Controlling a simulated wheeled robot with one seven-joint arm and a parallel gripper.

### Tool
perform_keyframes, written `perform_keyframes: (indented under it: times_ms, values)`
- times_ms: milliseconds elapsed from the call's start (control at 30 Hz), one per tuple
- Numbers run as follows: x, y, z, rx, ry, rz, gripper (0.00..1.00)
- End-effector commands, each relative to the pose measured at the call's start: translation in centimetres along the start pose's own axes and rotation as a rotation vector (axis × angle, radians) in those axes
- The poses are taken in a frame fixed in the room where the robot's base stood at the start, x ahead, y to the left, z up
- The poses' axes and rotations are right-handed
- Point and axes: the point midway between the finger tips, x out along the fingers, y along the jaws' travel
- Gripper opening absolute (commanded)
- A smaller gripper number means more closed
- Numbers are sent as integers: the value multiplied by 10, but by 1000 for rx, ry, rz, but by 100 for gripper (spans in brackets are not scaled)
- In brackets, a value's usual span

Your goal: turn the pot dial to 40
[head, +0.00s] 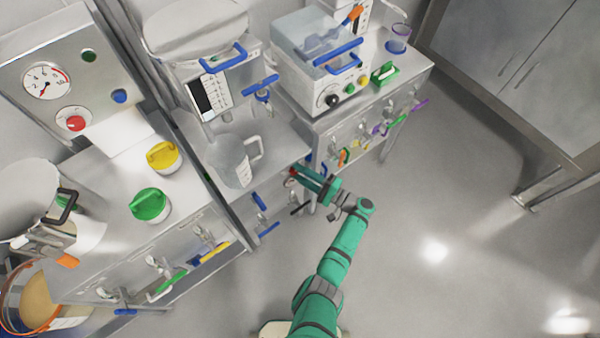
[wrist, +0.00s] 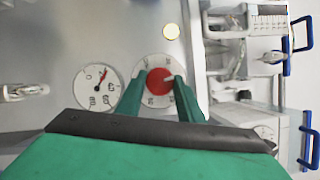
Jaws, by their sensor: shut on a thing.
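A red dial knob (wrist: 160,81) sits on a round white numbered scale plate (wrist: 151,62) on a grey panel in the wrist view. My gripper (wrist: 160,84) has one green finger on each side of the knob and is shut on it. The scale figures are too small and partly covered to read the setting surely. In the head view my gripper (head: 299,174) is at the bench front, with a bit of red (head: 292,171) at its tip; the scale is mostly hidden there.
A clear jug (head: 233,160) stands on the bench above my gripper. Blue handles (head: 259,201) stick out nearby. The floor at right is clear.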

Motion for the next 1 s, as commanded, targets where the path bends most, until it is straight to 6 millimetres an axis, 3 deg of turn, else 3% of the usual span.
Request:
perform_keyframes:
  times_ms: [400,967,1000]
  values:
    - [0,3,2,186,-5,-74,12]
    - [1,4,3,214,-5,-84,12]
    - [1,4,3,214,-5,-84,39]
